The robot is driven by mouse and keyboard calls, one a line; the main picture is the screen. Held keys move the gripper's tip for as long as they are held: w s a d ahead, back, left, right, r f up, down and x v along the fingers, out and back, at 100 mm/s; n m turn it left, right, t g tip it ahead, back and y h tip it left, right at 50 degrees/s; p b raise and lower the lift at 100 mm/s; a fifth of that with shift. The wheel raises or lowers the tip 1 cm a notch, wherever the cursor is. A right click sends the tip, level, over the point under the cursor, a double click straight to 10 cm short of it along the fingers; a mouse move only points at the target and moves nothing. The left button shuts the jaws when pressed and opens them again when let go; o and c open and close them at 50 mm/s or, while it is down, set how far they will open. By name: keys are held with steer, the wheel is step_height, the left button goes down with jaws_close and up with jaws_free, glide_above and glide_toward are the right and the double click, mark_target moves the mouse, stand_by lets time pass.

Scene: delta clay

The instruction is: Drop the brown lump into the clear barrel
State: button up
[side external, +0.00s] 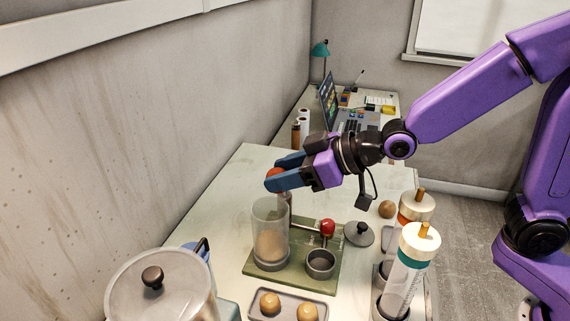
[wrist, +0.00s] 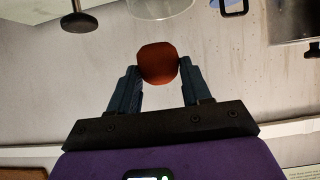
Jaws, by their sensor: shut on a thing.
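My gripper (side external: 273,178) is shut on a rounded red-orange lump (side external: 275,172), up in the air above the clear barrel. The wrist view shows this lump (wrist: 158,62) between the two blue fingertips. The clear barrel (side external: 270,215) stands upright on a green base plate, below the fingers, with a tan mass showing in its lower part. Its rim shows at the top of the wrist view (wrist: 160,10).
The green base (side external: 300,278) also carries a red-knobbed lever (side external: 327,228), a post behind the barrel and a grey cup (side external: 320,263). A lidded pot (side external: 160,285) stands front left. A grey lid (side external: 358,233) and capped cylinders (side external: 405,270) stand right. The table's back left is clear.

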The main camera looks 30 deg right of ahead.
steer(key=o, duration=1.2)
steer(key=shift+c, duration=0.2)
steer(key=s+d+r, duration=0.3)
steer(key=r, duration=0.6)
steer(key=shift+r, duration=0.2)
